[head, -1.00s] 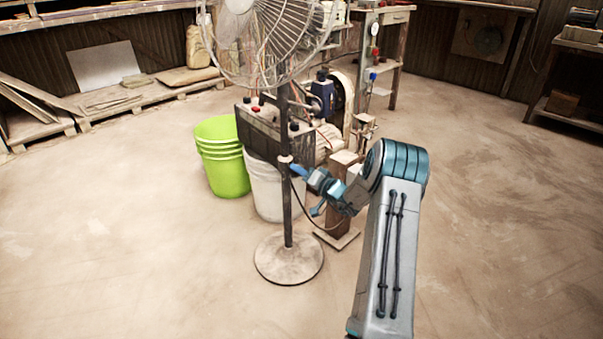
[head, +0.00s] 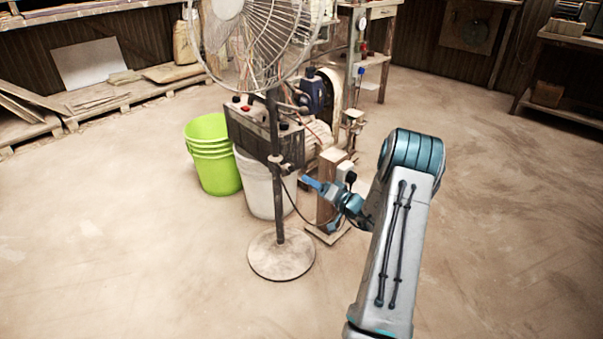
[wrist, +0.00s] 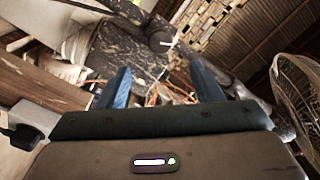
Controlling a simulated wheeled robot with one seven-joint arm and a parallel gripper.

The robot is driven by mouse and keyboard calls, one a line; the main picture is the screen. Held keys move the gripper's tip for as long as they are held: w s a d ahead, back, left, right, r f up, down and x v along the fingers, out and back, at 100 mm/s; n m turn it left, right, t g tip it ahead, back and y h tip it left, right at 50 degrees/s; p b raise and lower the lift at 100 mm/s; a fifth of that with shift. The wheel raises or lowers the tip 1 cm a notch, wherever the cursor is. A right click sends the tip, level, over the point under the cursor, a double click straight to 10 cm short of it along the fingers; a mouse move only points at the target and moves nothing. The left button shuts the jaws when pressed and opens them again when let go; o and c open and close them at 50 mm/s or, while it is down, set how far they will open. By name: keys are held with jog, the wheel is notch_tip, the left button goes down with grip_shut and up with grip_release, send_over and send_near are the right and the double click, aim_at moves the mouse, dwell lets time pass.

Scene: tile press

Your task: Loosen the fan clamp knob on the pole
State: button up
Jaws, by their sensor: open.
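The fan pole (head: 274,205) stands upright on its round base in the head view. A dark clamp collar with its knob (head: 284,167) sits partway up it. My gripper (head: 309,184) is to the right of the pole and slightly below the clamp, with a visible gap to it. In the wrist view my gripper (wrist: 161,78) has its two blue fingers spread, with nothing held between them. A round dark knob with a white line (wrist: 160,40) shows beyond the fingertips there. The fan cage (wrist: 297,95) is at the right edge.
A control box (head: 250,128) and a white bucket (head: 262,190) stand close behind the pole. Green stacked buckets (head: 213,160) are to the left. A wooden post (head: 328,190) stands just behind my gripper. The floor in front is clear.

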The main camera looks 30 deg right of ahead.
jog(key=v, duration=0.3)
jog(key=shift+s+d+p, duration=0.15)
jog(key=shift+s+p, duration=0.15)
jog(key=s+a+r+n+g+y+p, duration=0.2)
jog(key=s+a+r+g+p, duration=0.15)
jog(key=a+r+p, duration=0.4)
jog(key=s+a+r+n+g+y+p, duration=0.1)
jog(key=s+a+r+n+g+p, duration=0.25)
jog(key=a+r, duration=0.65)
jog(key=s+a+r+g+y+p, duration=0.2)
jog(key=a+r+g+p, duration=0.35)
jog(key=a+r, duration=0.35)
jog(key=s+a+r+g+h+p, duration=0.2)
jog(key=s+r+h+p, duration=0.1)
jog(key=s+r+p, duration=0.35)
jog(key=s+a+r+g+h+p, duration=0.2)
jog(key=s+r+p, duration=0.3)
jog(key=s+r, duration=0.15)
jog(key=s+d+r+t+h+p, duration=0.1)
jog(key=s+r+h+p, duration=0.2)
jog(key=r+p, duration=0.2)
jog(key=s+d+r+t+h+p, duration=0.1)
jog(key=s+d+r+h+p, duration=0.1)
jog(key=r, duration=0.7)
jog(key=s+h+p, duration=0.1)
jog(key=s+p, duration=0.1)
jog(key=p, duration=0.1)
jog(key=shift+s+d, duration=0.25)
jog(key=shift+s, duration=0.1)
